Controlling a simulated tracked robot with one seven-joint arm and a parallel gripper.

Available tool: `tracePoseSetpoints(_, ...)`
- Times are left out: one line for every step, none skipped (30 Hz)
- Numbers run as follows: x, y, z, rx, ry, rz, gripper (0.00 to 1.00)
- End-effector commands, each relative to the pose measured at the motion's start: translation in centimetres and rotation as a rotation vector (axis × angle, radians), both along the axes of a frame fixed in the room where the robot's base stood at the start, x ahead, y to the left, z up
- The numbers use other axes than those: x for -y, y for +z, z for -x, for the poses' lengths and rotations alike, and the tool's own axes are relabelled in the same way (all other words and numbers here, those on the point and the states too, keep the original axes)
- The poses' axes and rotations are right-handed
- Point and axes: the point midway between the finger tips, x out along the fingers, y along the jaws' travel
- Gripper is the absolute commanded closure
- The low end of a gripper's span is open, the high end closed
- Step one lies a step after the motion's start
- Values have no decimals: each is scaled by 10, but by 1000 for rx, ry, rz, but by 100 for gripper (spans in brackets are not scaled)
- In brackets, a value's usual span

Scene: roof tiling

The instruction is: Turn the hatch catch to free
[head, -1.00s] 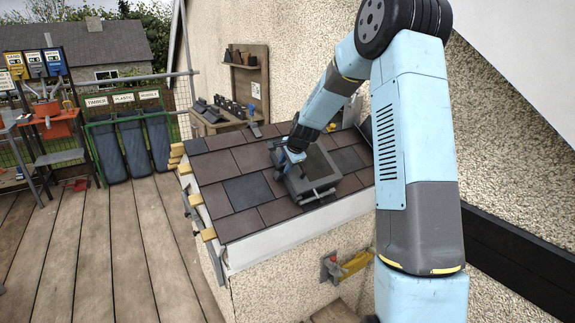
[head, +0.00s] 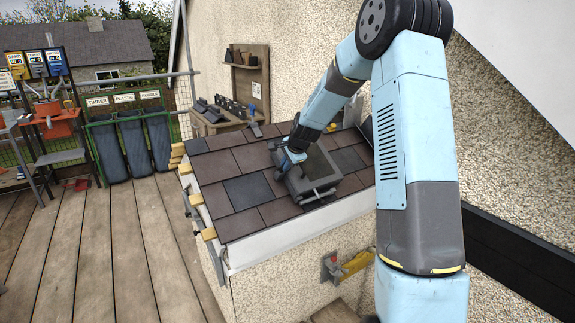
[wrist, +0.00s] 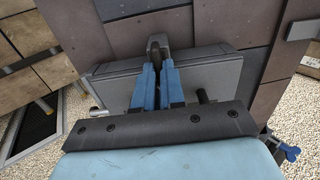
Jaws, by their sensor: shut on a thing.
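The roof hatch (head: 315,172) is a dark grey framed box set in the tiled roof, and its lid is down. It also fills the middle of the wrist view (wrist: 207,80). My gripper (head: 283,168) is at the hatch's left edge in the head view. In the wrist view its blue fingers (wrist: 154,62) are closed together on a small dark catch (wrist: 154,43) at the hatch's edge. Most of the catch is hidden between the fingertips, so its exact angle cannot be told.
Brown and grey tiles (head: 247,190) surround the hatch. A wooden shelf with small parts (head: 250,80) stands against the wall behind. A yellow tool (head: 355,262) hangs on the wall below the eave. Labelled bins (head: 130,140) stand at the left.

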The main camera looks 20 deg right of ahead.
Motion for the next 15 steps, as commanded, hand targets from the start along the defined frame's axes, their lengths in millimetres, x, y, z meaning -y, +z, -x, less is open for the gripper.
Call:
tracePoseSetpoints(1,2,-2,7,-1,5,100)
tracePoseSetpoints(1,2,-2,8,2,6,100)
tracePoseSetpoints(0,2,-2,10,7,10,100)
tracePoseSetpoints(0,2,-2,11,12,14,100)
tracePoseSetpoints(0,2,-2,12,19,18,100)
tracePoseSetpoints(-1,2,-2,15,31,26,100)
tracePoseSetpoints(-1,2,-3,18,42,32,100)
tracePoseSetpoints(-1,3,-3,20,53,39,100)
tracePoseSetpoints(-2,3,-3,24,72,51,100)
tracePoseSetpoints(-2,3,-3,28,87,61,100)
tracePoseSetpoints(-2,3,-3,31,103,72,100)
tracePoseSetpoints(-3,3,-3,36,128,87,100)
tracePoseSetpoints(-3,3,-3,40,147,100,100)
tracePoseSetpoints(-3,3,-3,45,168,113,100)
tracePoseSetpoints(-3,4,-4,51,197,131,100)
